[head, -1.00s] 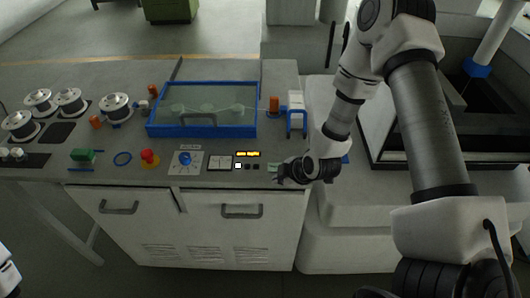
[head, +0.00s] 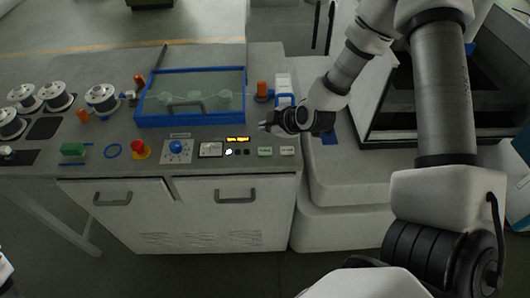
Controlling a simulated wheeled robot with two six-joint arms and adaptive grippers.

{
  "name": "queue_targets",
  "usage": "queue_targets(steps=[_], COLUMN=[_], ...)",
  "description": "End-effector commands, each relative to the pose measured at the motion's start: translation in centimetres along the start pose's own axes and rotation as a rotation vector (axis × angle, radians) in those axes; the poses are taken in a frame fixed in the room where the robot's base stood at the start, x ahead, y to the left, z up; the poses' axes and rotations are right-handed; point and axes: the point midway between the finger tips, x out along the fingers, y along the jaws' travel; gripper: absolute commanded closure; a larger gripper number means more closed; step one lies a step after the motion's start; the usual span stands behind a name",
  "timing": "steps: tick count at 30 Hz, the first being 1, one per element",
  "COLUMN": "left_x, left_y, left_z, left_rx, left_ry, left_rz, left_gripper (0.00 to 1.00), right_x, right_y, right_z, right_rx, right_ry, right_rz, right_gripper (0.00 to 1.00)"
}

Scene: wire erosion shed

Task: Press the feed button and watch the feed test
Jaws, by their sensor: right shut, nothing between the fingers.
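Two small pale labelled buttons sit side by side at the panel's right end, a left one (head: 264,151) and a right one (head: 287,150); their lettering is too small to read, so I cannot tell which is the feed button. Left of them are a lit white lamp (head: 229,152), two dark lamps and a yellow lit display (head: 237,139). My right gripper (head: 265,127) is shut and empty, pointing left, above and behind the buttons in the picture and apart from them. My left gripper is not in view; only a sliver of white shows at the lower left edge.
A blue-framed clear cover (head: 192,118) with a handle lies behind the panel. A blue knob (head: 176,147), a red mushroom button (head: 138,147) and a green block (head: 74,150) are to the left. Several spools (head: 102,97) stand far left.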

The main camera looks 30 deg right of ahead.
Motion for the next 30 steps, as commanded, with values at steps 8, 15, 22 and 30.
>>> queue_targets(steps=[8,15,22,30], left_x=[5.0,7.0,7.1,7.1], left_y=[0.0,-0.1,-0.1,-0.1], left_z=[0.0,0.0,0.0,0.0], left_rx=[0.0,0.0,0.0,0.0], left_ry=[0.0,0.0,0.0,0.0], left_rz=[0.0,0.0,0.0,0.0], left_gripper=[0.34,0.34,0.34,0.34], right_x=[3.2,5.0,5.2,5.2], right_y=[-2.4,-3.6,-3.8,-3.8], right_z=[2.4,3.6,3.8,3.8], right_rx=[0.0,0.0,0.0,0.0], right_ry=[0.001,-0.001,-0.001,-0.001], right_rz=[0.0,-0.001,0.0,0.0], right_gripper=[1.0,1.0,1.0,1.0])
